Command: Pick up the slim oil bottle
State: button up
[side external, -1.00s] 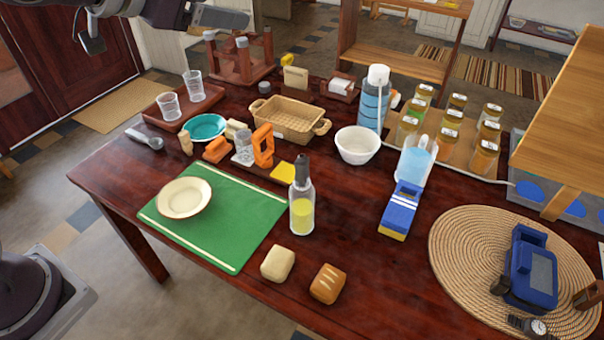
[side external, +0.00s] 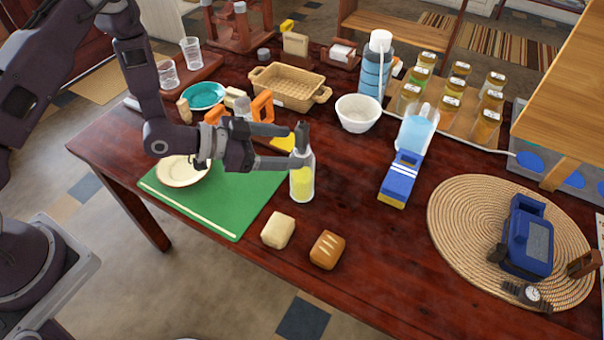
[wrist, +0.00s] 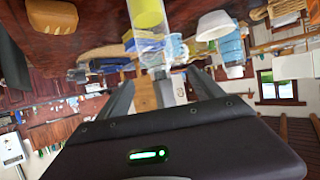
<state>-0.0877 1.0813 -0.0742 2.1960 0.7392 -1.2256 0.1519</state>
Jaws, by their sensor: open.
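The slim oil bottle (side external: 302,183), clear glass with yellow oil and a dark top, stands upright on the table at the right edge of the green mat (side external: 230,203). My gripper (side external: 297,146) is level with its neck and top, coming from the left, with its fingers open and pointing right. In the wrist view the bottle (wrist: 148,14) appears upside down, its neck running down towards the space between my fingertips (wrist: 163,76). I cannot tell whether the neck is fully between the fingers or touches one.
A cream block (side external: 278,231) and a bread roll (side external: 327,250) lie in front of the bottle. A plate (side external: 180,172) is partly behind my arm. Bare table lies right of the bottle.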

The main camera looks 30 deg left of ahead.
aim_at(313, 167)
jog(key=w+d+f, duration=0.1)
jog(key=f, duration=0.2)
jog(key=w+d+f, duration=0.2)
jog(key=f, duration=0.1)
jog(key=w+d+f, duration=0.1)
jog(key=w+f, duration=0.1)
jog(key=f, duration=0.1)
jog(key=shift+d, duration=0.35)
jog(key=c, duration=1.6)
